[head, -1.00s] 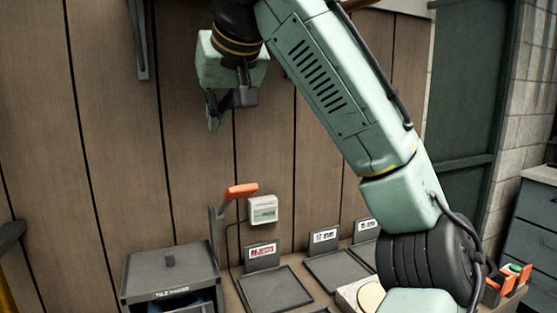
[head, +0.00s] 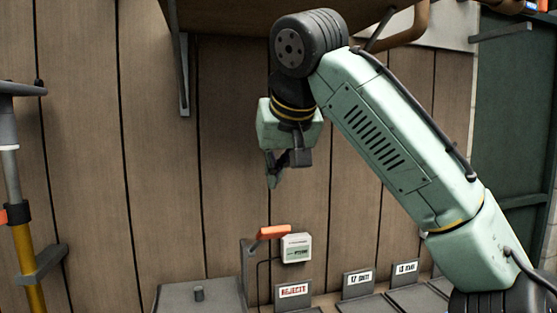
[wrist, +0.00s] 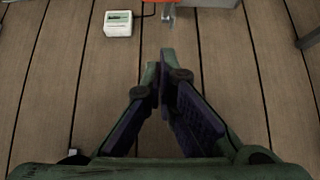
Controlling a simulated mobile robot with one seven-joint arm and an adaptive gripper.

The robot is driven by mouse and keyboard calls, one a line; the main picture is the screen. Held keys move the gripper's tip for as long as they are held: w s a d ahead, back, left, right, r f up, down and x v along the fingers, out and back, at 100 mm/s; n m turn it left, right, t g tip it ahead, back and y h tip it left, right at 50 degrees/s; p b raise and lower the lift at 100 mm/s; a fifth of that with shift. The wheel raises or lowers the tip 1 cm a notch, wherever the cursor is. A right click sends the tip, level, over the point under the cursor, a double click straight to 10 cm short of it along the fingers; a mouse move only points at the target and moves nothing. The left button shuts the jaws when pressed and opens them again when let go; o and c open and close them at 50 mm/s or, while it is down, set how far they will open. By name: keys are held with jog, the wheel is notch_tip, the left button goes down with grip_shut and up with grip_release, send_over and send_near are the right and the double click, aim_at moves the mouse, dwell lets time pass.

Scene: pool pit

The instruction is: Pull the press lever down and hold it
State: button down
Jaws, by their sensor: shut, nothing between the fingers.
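The press lever has an orange handle (head: 273,232) on a grey upright arm (head: 245,266), beside a grey press box (head: 198,296). The handle stands raised and slopes slightly up to the right. Its orange edge also shows at the top of the wrist view (wrist: 150,2). My gripper (head: 274,183) hangs above the handle in the head view, apart from it, with its fingers pointing down. In the wrist view the fingertips (wrist: 165,54) are together with nothing between them. The lower part of the press is cut off by the frame.
A white display box (head: 296,248) is on the plank wall just right of the handle; it also shows in the wrist view (wrist: 118,23). Labelled trays, one marked REJECT (head: 293,290), line the bench. A yellow pole (head: 28,255) stands left. A shelf bracket (head: 181,70) juts from the wall above.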

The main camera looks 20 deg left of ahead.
jog(key=p+x, duration=0.1)
jog(key=x, duration=0.4)
jog(key=shift+d+f, duration=0.1)
jog(key=shift+f, duration=0.1)
jog(key=shift+s+d+f, duration=0.4)
jog(key=shift+s+f, duration=0.2)
jog(key=shift+f, duration=0.25)
jog(key=shift+s+d+f, duration=0.15)
jog(key=shift+s+f, duration=0.15)
jog(key=shift+f, duration=0.25)
jog(key=shift+f, duration=0.15)
